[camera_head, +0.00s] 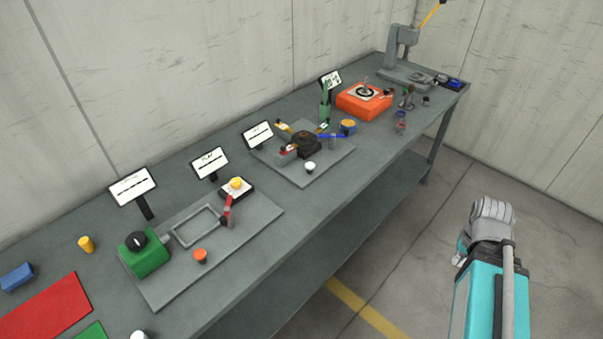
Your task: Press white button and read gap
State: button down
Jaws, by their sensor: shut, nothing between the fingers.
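A white button (310,167) with a dark base stands at the front of the middle grey plate (325,172), beside a dark round device (305,144) with coloured arms. A second white round top (138,335) is cut off by the bottom edge, so I cannot tell what it is. Small display cards stand behind the devices: one at the left (132,187), one in the middle (210,162), one behind the middle plate (257,134) and one farther back (330,79). Their writing is too small to read reliably. My arm (492,220) is at the right, away from the bench; I cannot make out gripper fingers.
The left plate (170,290) holds a green box (146,256) with a black knob, an orange button (200,256) and a yellow button (236,184). An orange box (363,101) and a grey stand (402,50) are farther along. The floor beside the bench is clear.

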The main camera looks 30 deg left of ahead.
aim_at(310, 166)
jog(key=k, duration=0.4)
jog(key=u, duration=1.3)
jog(key=i, duration=1)
